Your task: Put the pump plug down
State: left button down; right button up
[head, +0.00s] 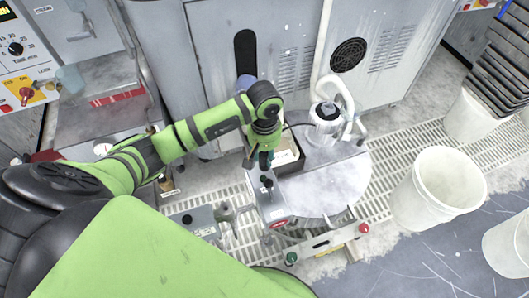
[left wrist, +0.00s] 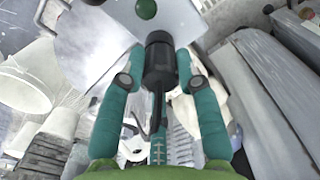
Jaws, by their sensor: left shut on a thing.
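The pump plug (left wrist: 158,62) is a black cylinder with a dark cord trailing from its lower end, seen in the left wrist view. My left gripper (left wrist: 160,72) has its teal fingers on both sides of the plug and is shut on it. In the head view my left gripper (head: 260,158) points down above the platen machine's front left side, close to a control box with black knobs (head: 267,184). The plug is mostly hidden there. The pump (head: 327,114), with a clear body and white hose, stands at the back of the round platen (head: 325,188). My right gripper is not in view.
An open box (head: 290,155) sits just behind and right of the gripper. A grey cabinet (head: 290,50) stands behind. A front bar carries a green button (head: 291,257) and a red one. White buckets (head: 437,188) stand at right. The platen's middle is clear.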

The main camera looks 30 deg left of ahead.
aim_at(265, 154)
pick_arm(q)
jog(key=shift+f, duration=0.15)
jog(key=c, duration=0.9)
grip_release()
notch_tip(265, 154, up, 12)
jog(key=shift+r, duration=0.2)
